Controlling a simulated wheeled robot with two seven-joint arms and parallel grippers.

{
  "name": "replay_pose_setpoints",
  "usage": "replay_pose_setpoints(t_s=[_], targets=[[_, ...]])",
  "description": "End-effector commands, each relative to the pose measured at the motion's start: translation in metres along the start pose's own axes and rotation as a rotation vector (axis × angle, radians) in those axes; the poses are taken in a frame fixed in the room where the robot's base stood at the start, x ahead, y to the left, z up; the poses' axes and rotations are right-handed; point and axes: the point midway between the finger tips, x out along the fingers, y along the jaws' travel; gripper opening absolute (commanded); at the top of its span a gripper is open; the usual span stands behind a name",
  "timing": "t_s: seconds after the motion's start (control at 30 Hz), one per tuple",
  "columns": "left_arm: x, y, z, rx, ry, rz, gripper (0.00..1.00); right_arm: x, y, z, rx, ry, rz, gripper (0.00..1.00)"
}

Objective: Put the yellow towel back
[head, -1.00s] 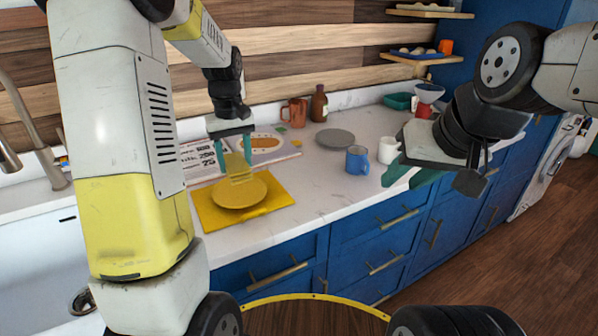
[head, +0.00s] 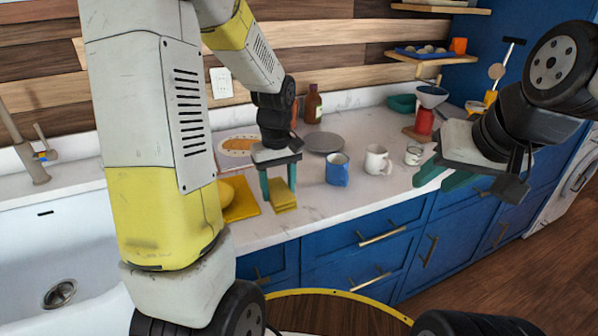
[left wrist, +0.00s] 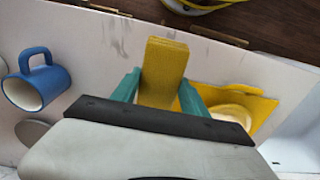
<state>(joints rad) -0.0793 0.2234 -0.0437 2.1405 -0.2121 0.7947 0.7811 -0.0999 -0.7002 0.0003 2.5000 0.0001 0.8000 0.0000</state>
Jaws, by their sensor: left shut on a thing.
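The yellow towel (head: 283,195) is a small folded block. My left gripper (head: 278,187) points down and is shut on it, over the counter just right of the yellow mat. In the left wrist view the towel (left wrist: 164,72) sticks out between the green fingers. I cannot tell whether its lower end touches the counter.
A blue mug (head: 338,170), a white mug (head: 377,160) and a small cup (head: 413,155) stand to the right. A grey plate (head: 324,142) and brown bottle (head: 313,105) are behind. The sink (head: 60,235) is at left. Bare counter lies in front of the blue mug.

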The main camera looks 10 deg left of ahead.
Motion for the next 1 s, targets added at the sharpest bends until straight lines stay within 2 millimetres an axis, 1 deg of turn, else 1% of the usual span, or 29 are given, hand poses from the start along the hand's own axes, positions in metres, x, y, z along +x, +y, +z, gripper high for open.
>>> replay_pose_setpoints(t_s=[0.03,0.2,0.3,0.4,0.57,0.8,1.0], targets=[[0.002,0.009,-0.013,0.0,-0.001,0.0,0.08,0.0,0.0,0.0,0.0,0.0,0.0,0.36],[0.006,0.033,-0.049,-0.002,-0.001,0.0,0.08,0.0,0.0,0.0,0.0,0.0,0.0,0.36],[0.008,0.044,-0.065,-0.001,-0.001,0.0,0.08,0.0,0.0,0.0,0.0,0.0,0.0,0.36],[0.009,0.051,-0.075,0.0,0.0,0.001,0.08,0.0,0.0,0.0,0.0,0.0,0.0,0.36],[0.013,0.053,-0.079,0.0,-0.002,0.0,0.08,0.0,0.0,0.0,0.0,0.0,0.0,0.36],[0.043,0.053,-0.079,0.0,-0.002,-0.001,0.08,0.0,0.0,0.0,0.0,0.0,0.0,0.36],[0.044,0.053,-0.079,0.0,0.0,0.0,0.08,0.0,0.0,0.0,0.0,0.0,0.0,0.36]])
